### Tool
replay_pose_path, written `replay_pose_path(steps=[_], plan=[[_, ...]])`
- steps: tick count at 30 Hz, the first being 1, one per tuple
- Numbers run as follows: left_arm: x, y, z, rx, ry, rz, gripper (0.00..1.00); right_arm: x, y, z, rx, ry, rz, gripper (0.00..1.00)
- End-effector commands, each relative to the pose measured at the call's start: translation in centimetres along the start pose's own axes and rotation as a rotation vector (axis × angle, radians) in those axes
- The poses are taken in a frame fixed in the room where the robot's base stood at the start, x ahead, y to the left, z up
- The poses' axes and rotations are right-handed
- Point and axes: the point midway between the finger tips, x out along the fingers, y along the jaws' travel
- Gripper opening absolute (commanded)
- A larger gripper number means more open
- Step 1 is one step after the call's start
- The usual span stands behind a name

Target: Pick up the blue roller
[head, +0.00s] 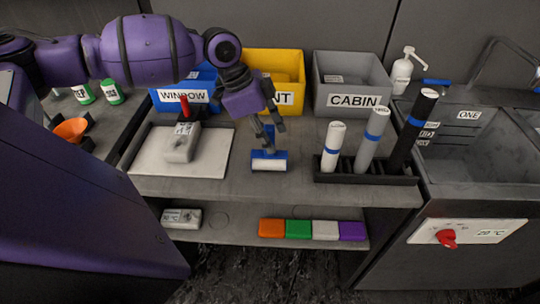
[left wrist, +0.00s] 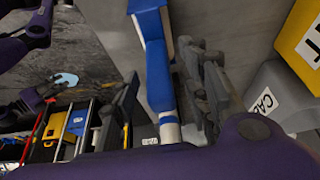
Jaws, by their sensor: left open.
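The blue roller (head: 269,157) stands on the grey counter in the head view, with a blue upper part and a white roll at its front. My left gripper (head: 273,132) is directly above and behind it, pointing down with fingers apart. In the left wrist view, the roller's long blue part (left wrist: 158,75) runs between the open fingers of the left gripper (left wrist: 165,100). I cannot tell whether a finger touches it. My right gripper does not show in the head view.
A black rack (head: 365,175) with white, grey and black tubes stands to the right. Blue, yellow (head: 285,65) and grey CABIN (head: 350,75) bins line the back. A white board (head: 150,150) with a grey tool (head: 182,145) lies left. Coloured blocks (head: 298,229) sit on the lower shelf.

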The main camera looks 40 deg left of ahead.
Motion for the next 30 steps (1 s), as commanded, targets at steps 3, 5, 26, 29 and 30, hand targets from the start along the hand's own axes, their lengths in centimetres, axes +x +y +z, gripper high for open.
replay_pose_path(steps=[3, 5, 26, 29, 30], plan=[[-0.09, -0.03, -0.03, 0.000, 0.000, -0.001, 0.42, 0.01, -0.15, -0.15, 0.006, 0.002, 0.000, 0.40], [-0.09, -0.03, -0.02, 0.000, 0.000, -0.001, 0.40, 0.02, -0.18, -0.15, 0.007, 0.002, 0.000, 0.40], [-0.16, -0.05, -0.05, 0.000, 0.001, -0.002, 0.00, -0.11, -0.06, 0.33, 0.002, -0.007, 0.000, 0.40], [-0.35, -0.07, -0.14, 0.000, 0.001, -0.002, 0.00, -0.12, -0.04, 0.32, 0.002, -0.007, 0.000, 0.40], [-0.53, -0.07, -0.21, 0.000, 0.001, -0.002, 0.00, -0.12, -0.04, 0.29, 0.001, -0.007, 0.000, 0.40]])
